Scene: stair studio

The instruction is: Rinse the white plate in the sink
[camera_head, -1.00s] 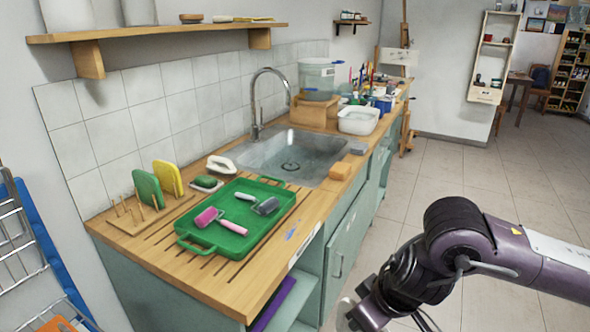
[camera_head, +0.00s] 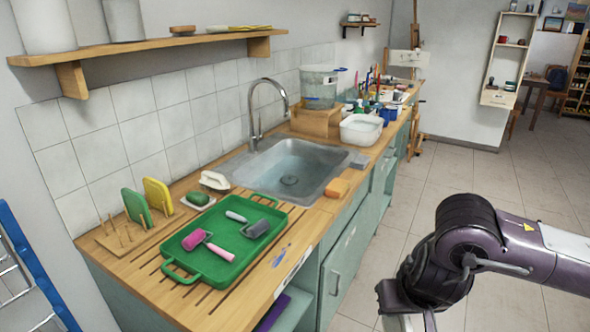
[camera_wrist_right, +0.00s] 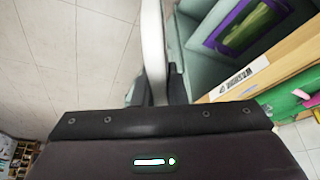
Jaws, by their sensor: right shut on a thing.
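The metal sink (camera_head: 312,155) is set into the wooden counter (camera_head: 130,258), with a tall curved faucet (camera_head: 252,112) behind it. Its basin looks bluish, with the drain showing faintly. My right gripper (camera_wrist_right: 155,88) is shut on the white plate (camera_wrist_right: 152,40), which shows edge-on as a pale strip in the right wrist view. In the head view my right gripper (camera_head: 405,308) is low at the right, out over the floor in front of the cabinets and apart from the sink. Its fingertips and most of the plate are cut off there. My left gripper is out of view.
A green tray (camera_head: 180,275) with paint rollers lies left of the sink. Sponges in a peg rack (camera_head: 110,238) stand behind it. An orange block (camera_head: 337,188) sits at the sink's front right edge. A white tub (camera_head: 361,130) stands beyond the sink. A wall shelf (camera_head: 150,45) overhangs the counter.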

